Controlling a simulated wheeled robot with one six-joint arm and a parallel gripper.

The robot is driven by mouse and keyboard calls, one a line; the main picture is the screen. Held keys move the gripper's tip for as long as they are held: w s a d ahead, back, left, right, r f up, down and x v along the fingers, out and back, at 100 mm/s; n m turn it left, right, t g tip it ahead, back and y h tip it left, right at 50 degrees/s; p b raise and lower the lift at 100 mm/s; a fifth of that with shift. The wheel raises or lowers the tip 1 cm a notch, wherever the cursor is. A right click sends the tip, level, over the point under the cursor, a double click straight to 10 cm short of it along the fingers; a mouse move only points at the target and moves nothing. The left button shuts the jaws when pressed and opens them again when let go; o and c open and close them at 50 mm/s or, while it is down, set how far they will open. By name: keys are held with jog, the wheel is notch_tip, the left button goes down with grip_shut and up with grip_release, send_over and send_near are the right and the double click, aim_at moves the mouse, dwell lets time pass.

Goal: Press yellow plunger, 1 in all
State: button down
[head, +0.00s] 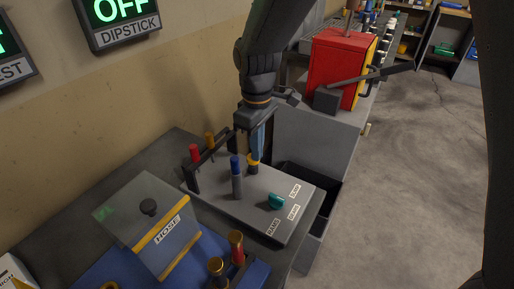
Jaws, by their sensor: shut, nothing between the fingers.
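A yellow plunger (253,158) with a dark lower part stands on a grey panel box (225,200), near its back right edge. My gripper (257,153) points down directly over the plunger, its blue-grey fingers shut with nothing between them. The fingertips overlap the plunger's top in the head view; I cannot tell whether they press on it or how far down it is. A dark post with a blue cap (236,164) stands just left of the plunger. A teal knob (276,201) sits to the front right.
A red-capped post (194,153) and an orange-capped one (210,142) stand by a dark bracket. A clear box labelled HOSE (166,232) stands at front left. A red cabinet (338,65) is behind right. Open floor (420,160) lies right.

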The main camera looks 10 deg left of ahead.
jog(key=shift+f, duration=0.95)
jog(key=shift+s, duration=0.1)
jog(key=shift+r+p, duration=0.3)
jog(key=shift+r, duration=0.25)
notch_tip(320, 180, up, 13)
jog(key=shift+r, duration=0.15)
jog(key=s+d+f+m, duration=0.3)
jog(key=d+m, duration=0.1)
jog(key=d, duration=0.5)
jog(key=s+d+f+m+t, duration=0.1)
jog(key=s+d+f+m, duration=0.2)
jog(key=d, duration=0.6)
jog(key=s+d+f+m, duration=0.2)
jog(key=d+f+m, duration=0.2)
jog(key=d, duration=0.5)
jog(key=m, duration=0.2)
jog(key=shift+s+d+f+m, duration=0.2)
jog(key=shift+s+m, duration=0.1)
jog(key=shift+s, duration=0.1)
